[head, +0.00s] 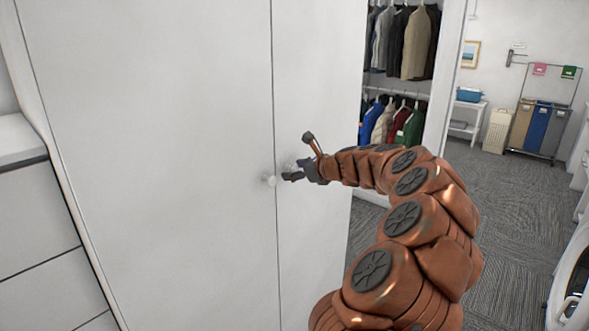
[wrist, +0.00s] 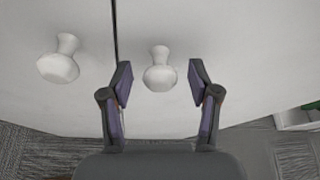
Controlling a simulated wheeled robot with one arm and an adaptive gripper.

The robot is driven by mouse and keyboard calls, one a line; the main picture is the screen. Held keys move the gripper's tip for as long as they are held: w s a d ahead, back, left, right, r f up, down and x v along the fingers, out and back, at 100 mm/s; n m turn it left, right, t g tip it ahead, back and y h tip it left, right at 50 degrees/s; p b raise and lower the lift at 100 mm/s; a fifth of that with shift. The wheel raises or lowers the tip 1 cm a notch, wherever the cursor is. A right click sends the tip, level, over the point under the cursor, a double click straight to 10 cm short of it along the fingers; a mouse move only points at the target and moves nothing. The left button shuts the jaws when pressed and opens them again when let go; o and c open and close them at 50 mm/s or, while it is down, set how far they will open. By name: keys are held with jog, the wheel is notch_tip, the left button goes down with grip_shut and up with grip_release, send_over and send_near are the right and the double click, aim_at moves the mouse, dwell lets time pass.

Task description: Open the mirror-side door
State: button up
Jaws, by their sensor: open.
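A tall white cabinet has two closed doors that meet at a thin vertical seam. The left door (head: 150,130) carries a round white knob (head: 269,181), which also shows at the left of the wrist view (wrist: 58,66). The right door (head: 315,90) carries a matching knob (wrist: 160,75); in the head view my gripper mostly hides it. My gripper (head: 289,176) is open at the right door. In the wrist view its fingertips stand to the left and right of the right knob, with gaps on both sides. No mirror shows, so I cannot tell which door is beside it.
White drawers (head: 40,220) stand at the left. To the right are hanging clothes (head: 400,45), laundry bins (head: 540,128), a white hamper (head: 497,130) and a small table with a blue basin (head: 468,95). A round-doored white appliance (head: 575,280) is at lower right. The grey carpet (head: 510,220) between is clear.

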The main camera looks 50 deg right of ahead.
jog(key=shift+w+f, duration=0.1)
jog(key=shift+w, duration=0.15)
jog(key=shift+c, duration=0.3)
grip_shut()
